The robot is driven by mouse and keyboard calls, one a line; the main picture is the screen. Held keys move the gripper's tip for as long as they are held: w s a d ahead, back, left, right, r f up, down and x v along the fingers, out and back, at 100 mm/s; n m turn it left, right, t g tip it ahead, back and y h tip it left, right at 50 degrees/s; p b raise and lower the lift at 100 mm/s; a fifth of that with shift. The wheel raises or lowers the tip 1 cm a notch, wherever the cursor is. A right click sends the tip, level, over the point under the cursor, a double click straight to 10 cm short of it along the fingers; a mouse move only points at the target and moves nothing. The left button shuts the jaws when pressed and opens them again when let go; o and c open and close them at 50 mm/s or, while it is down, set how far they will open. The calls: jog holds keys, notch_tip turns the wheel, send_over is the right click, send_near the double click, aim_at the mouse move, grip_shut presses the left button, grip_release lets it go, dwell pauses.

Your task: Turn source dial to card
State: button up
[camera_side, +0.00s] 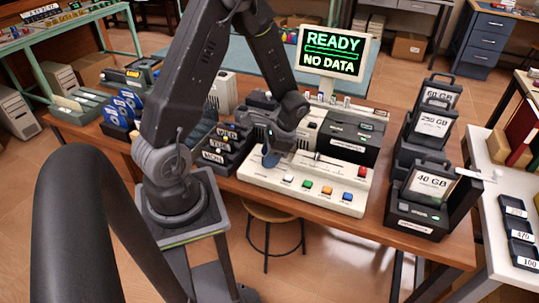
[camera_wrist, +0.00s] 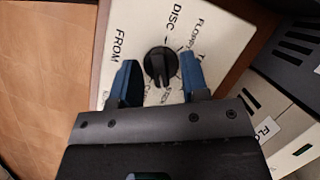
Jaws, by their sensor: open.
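The source dial (camera_wrist: 158,66) is a black knob on a cream panel, with FROM, DISC and FLOPPY printed around it in the wrist view. Other labels, near the lower side, are partly hidden by my gripper. My gripper (camera_wrist: 157,76) is open, with one blue finger on each side of the dial. A gap seems to show at the left finger; contact at the right finger I cannot tell. Which label the dial points to is unclear. In the side view my gripper (camera_side: 270,158) is at the left part of the cream console (camera_side: 330,193), hiding the dial.
A screen (camera_side: 333,52) reads READY, NO DATA. Coloured buttons and a slider (camera_side: 318,157) are on the console right of my gripper. A black drive unit (camera_side: 350,137) stands behind. Labelled black racks (camera_side: 222,147) stand left, and drives (camera_side: 425,190) marked in GB stand right.

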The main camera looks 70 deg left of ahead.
grip_shut()
dwell(0.5)
jog(key=m, duration=0.2)
jog(key=m+y, duration=0.1)
jog(key=m, duration=0.1)
jog(key=shift+s+d+f+y, duration=0.1)
jog(key=shift+s+d+y, duration=0.05)
jog(key=shift+y, duration=0.15)
jog(key=shift+m+t+y, duration=0.4)
jog(key=shift+m+t, duration=0.3)
jog(key=shift+m, duration=1.1)
jog(key=shift+s+m, duration=0.1)
jog(key=shift+m, duration=0.2)
